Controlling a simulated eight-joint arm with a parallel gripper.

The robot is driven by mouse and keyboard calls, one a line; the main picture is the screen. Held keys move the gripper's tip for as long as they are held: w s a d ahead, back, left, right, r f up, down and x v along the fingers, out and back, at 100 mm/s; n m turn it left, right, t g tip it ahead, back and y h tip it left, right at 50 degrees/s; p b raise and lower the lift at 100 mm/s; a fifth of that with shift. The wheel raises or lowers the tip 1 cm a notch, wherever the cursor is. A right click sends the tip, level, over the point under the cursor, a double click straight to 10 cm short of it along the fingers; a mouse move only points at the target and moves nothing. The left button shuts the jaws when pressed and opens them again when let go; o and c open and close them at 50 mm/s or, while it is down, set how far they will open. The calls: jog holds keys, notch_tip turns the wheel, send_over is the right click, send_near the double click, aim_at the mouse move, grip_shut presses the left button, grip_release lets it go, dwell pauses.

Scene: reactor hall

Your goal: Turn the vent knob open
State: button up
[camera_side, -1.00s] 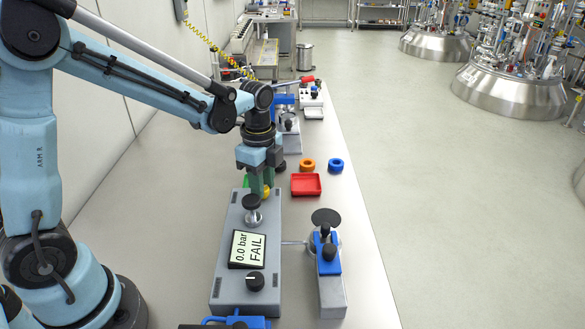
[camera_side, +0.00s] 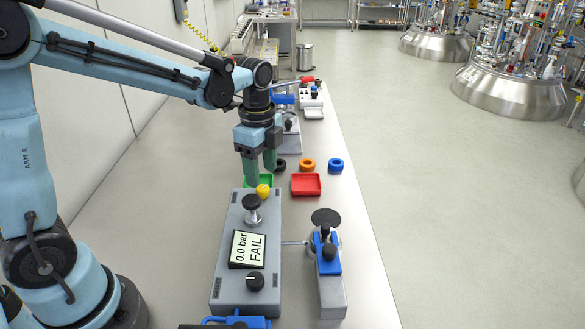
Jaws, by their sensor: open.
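The grey test box (camera_side: 232,292) stands on the bench, its display (camera_side: 248,249) reading "0.0 bar FAIL". A black knob with a white mark (camera_side: 255,281) sits at its near end. A black-topped silver post (camera_side: 252,203) stands near its far end, with a yellow piece (camera_side: 263,191) just behind. I cannot tell from labels which of these is the vent knob. My gripper (camera_side: 260,176) is open and empty, with green fingers pointing down. It hangs above and behind the post, near the yellow piece and apart from the marked knob.
A blue-and-grey clamp fixture (camera_side: 329,265) with a black disc stands right of the box. Behind are a red tray (camera_side: 306,184), a partly hidden green tray (camera_side: 264,180), and black, orange (camera_side: 307,165) and blue (camera_side: 336,165) rings. The bench strip at the right is clear.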

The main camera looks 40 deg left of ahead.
aim_at(259, 190)
notch_tip(259, 190, up, 8)
dwell(0.4)
jog(key=s+d+f+n+t, duration=0.1)
jog(key=s+f+n+t, duration=0.3)
jog(key=n, duration=1.1)
jog(key=s+t, duration=0.3)
jog(key=s, duration=0.2)
jog(key=shift+d, duration=0.2)
